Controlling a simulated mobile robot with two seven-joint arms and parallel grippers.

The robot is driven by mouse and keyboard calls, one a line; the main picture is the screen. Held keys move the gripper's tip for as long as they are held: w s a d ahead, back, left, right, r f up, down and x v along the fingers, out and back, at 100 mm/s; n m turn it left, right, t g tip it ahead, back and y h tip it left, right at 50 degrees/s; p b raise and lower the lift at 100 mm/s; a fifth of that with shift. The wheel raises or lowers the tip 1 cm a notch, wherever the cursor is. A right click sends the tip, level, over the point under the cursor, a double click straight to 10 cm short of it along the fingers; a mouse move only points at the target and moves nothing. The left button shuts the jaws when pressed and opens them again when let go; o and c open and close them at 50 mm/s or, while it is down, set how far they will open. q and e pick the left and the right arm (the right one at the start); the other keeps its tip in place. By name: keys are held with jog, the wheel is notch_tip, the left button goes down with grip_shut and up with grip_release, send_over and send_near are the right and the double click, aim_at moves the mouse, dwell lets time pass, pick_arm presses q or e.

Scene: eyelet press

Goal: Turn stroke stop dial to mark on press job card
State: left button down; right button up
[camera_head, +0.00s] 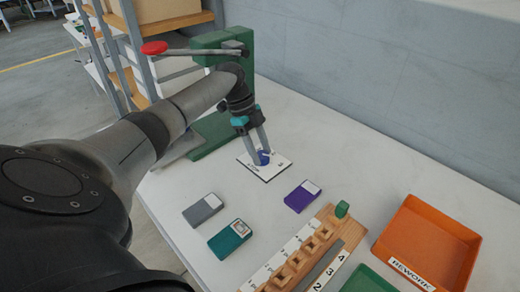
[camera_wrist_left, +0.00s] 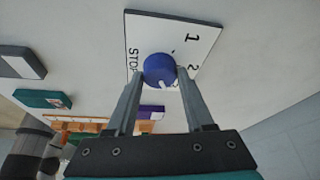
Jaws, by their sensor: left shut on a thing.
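The blue stroke stop dial (camera_head: 264,158) sits on a white plate (camera_head: 270,174) on the table. In the left wrist view the dial (camera_wrist_left: 159,68) has a white pointer line at its lower edge; the plate (camera_wrist_left: 150,28) reads "STOP", with a 1 and a 2 visible. My left gripper (camera_head: 261,156) has its fingers on either side of the dial, shut on it; it also shows in the left wrist view (camera_wrist_left: 160,76). The green press (camera_head: 222,42) with a red-knobbed lever stands behind my arm. I cannot tell which item is the job card. My right gripper is out of view.
Grey (camera_head: 203,209), teal (camera_head: 230,240) and purple (camera_head: 302,196) blocks lie in front of the plate. A wooden rack (camera_head: 312,250) with numbered strips and an orange "REWORK" tray (camera_head: 440,226) stand nearer right. A wall bounds the table's back.

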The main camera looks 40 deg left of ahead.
pick_arm(q)
jog(key=shift+c, duration=1.4)
grip_release()
